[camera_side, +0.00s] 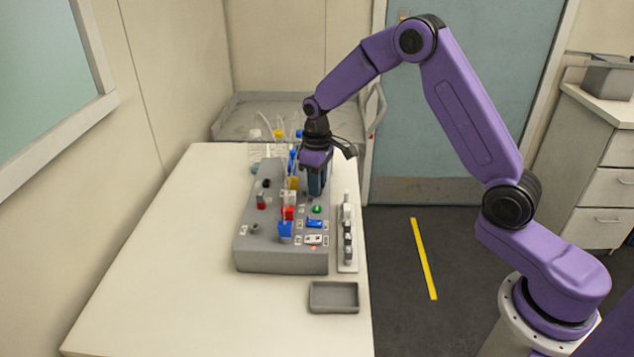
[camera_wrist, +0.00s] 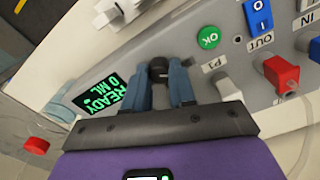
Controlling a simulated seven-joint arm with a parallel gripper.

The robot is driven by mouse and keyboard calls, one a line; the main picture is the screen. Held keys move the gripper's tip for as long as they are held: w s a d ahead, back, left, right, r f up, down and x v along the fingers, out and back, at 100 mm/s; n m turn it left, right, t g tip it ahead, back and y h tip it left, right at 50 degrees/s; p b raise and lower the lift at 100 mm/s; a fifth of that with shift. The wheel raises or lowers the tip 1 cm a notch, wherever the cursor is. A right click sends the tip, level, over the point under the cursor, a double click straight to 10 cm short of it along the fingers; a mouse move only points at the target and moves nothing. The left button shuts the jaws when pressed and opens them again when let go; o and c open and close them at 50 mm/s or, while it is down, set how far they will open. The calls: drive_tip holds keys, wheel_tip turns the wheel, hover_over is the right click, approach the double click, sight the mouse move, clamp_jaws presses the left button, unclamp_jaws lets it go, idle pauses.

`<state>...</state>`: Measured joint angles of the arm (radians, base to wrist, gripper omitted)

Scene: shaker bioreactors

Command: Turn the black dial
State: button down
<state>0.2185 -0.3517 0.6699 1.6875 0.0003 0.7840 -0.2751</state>
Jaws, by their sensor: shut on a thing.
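The black dial (camera_wrist: 158,70) sits on the grey control panel, just above a label reading P1 and beside a green OK button (camera_wrist: 209,38). In the wrist view my gripper (camera_wrist: 160,75) has its two blue fingers on either side of the dial, shut on it. In the side view my gripper (camera_side: 316,190) points down at the right rear part of the grey console (camera_side: 282,262). The dial is hidden there behind the fingers. A lit display (camera_wrist: 101,96) reads READY 0 ML in green.
Red (camera_wrist: 281,74) and blue (camera_wrist: 258,16) parts stand on the console near my gripper. A narrow rack (camera_side: 347,262) and a small grey tray (camera_side: 333,297) lie along the right table edge. The table's left side is clear.

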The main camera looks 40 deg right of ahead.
drive_tip(key=c, duration=0.9)
unclamp_jaws()
wheel_tip(320, 180, up, 18)
drive_tip(key=shift+f, duration=0.25)
drive_tip(key=shift+s, duration=0.1)
drive_tip(key=s+a+f+n, duration=0.15)
drive_tip(key=s+a, duration=0.25)
drive_tip(key=s, duration=0.5)
drive_tip(key=s+a+n, duration=0.3)
drive_tip(key=s+a, duration=0.1)
drive_tip(key=s, duration=0.5)
drive_tip(key=s+d+f+n, duration=0.1)
drive_tip(key=s, duration=0.5)
drive_tip(key=s+d+f+n, duration=0.1)
drive_tip(key=s+d+f, duration=0.1)
drive_tip(key=s, duration=0.5)
drive_tip(key=s+d+f+n, duration=0.1)
drive_tip(key=s+d+f, duration=0.1)
drive_tip(key=s, duration=0.4)
drive_tip(key=shift+s+d+n, duration=0.15)
drive_tip(key=shift+n, duration=0.1)
